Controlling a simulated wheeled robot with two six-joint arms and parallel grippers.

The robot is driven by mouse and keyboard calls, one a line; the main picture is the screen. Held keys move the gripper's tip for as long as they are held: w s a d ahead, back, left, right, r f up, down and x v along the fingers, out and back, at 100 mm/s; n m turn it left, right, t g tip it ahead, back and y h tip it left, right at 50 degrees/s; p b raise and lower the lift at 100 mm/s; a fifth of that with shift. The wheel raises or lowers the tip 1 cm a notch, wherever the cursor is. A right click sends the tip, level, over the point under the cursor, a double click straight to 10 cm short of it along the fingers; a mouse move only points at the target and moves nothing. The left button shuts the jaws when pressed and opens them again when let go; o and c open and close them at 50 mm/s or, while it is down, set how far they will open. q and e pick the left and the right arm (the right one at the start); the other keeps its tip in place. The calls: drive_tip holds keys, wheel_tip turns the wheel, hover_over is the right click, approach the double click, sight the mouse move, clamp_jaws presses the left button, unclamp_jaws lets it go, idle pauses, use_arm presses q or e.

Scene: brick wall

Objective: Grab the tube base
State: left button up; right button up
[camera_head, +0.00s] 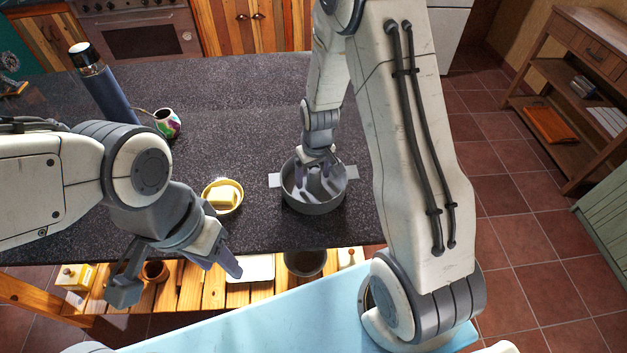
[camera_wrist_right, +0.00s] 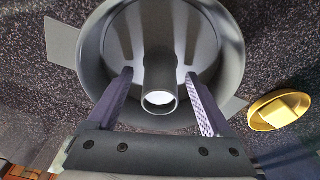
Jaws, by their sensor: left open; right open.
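A round grey tube pan (camera_head: 316,205) stands on the dark counter, with flat side tabs. Its tube base has a hollow centre tube (camera_wrist_right: 158,60) that rises toward the camera in the right wrist view. My right gripper (camera_wrist_right: 158,78) is open, with one finger on each side of the tube and gaps between. In the head view the right gripper (camera_head: 320,172) reaches down into the pan and hides most of the tube. My left gripper (camera_head: 180,275) is open and empty in front of the counter's near edge, away from the pan.
A yellow dish with butter (camera_head: 222,196) sits left of the pan; it also shows in the right wrist view (camera_wrist_right: 280,110). A dark blue bottle (camera_head: 103,88) and a colourful cup (camera_head: 167,123) stand further left. The back of the counter (camera_head: 230,105) is clear.

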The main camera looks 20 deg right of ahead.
clamp_jaws()
drive_tip(key=shift+r, duration=0.1)
